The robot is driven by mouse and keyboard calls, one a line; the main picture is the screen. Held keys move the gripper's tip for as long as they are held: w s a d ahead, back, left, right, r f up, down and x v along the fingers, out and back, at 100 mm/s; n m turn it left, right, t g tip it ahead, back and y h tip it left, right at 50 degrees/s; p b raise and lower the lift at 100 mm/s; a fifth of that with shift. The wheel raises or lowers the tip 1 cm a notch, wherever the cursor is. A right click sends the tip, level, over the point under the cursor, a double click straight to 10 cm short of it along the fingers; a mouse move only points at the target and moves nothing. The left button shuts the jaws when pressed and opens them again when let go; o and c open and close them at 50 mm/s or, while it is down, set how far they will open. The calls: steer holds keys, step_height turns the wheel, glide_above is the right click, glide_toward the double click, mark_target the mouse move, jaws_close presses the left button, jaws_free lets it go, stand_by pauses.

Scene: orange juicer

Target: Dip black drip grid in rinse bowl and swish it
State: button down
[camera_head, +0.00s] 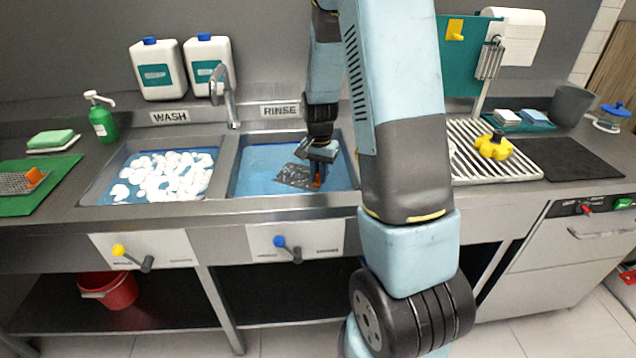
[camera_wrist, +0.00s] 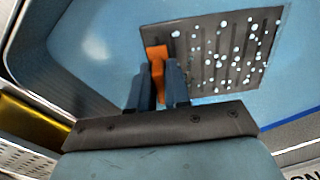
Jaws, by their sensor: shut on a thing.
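The black drip grid (camera_head: 294,176) is in the rinse bowl (camera_head: 250,180), low at the blue water. In the wrist view the grid (camera_wrist: 222,55) is a dark flat plate with rows of slots and pale droplets or bubbles on it. An orange tab (camera_wrist: 157,60) sits at its near left corner. My gripper (camera_wrist: 160,80) is shut on that orange tab, with the grid reaching out to the right. In the head view my gripper (camera_head: 318,172) is over the right half of the rinse bowl. I cannot tell how deep the grid sits in the water.
The wash bowl (camera_head: 160,178) with white foam is to the left, behind a metal divider. A white ribbed rack (camera_head: 520,170) with a yellow knobbed part (camera_head: 493,146) is to the right. The faucet (camera_head: 228,95) stands behind the bowls. The bowl walls surround my gripper.

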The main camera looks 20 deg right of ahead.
steer(key=shift+r, duration=4.5)
